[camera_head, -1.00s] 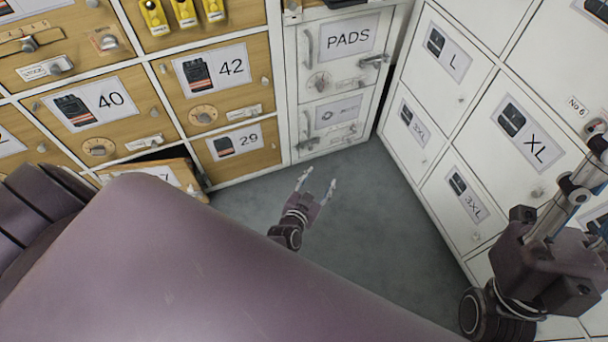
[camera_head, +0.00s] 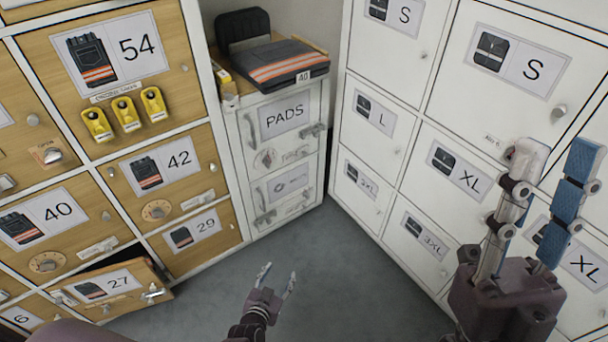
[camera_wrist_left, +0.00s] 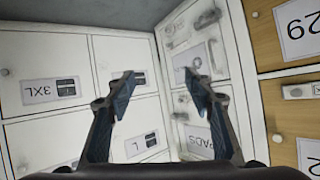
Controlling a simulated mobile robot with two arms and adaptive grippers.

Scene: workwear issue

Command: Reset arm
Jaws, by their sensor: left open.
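My left gripper (camera_head: 276,280) is low over the grey floor in the head view, its two fingers spread and nothing between them. In the left wrist view the same gripper (camera_wrist_left: 158,82) shows open and empty, its blue pads facing the white lockers and the PADS cabinet. My right gripper (camera_head: 556,165) is raised at the right of the head view, in front of the white XL lockers. Its two blue-padded fingers are apart, with nothing held between them.
The wooden locker door marked 27 (camera_head: 112,287) stands ajar at lower left. A folded dark garment with orange stripes (camera_head: 277,64) lies on the PADS cabinet (camera_head: 283,118). White lockers (camera_head: 383,125) stand close on the right. The grey floor (camera_head: 350,270) is clear.

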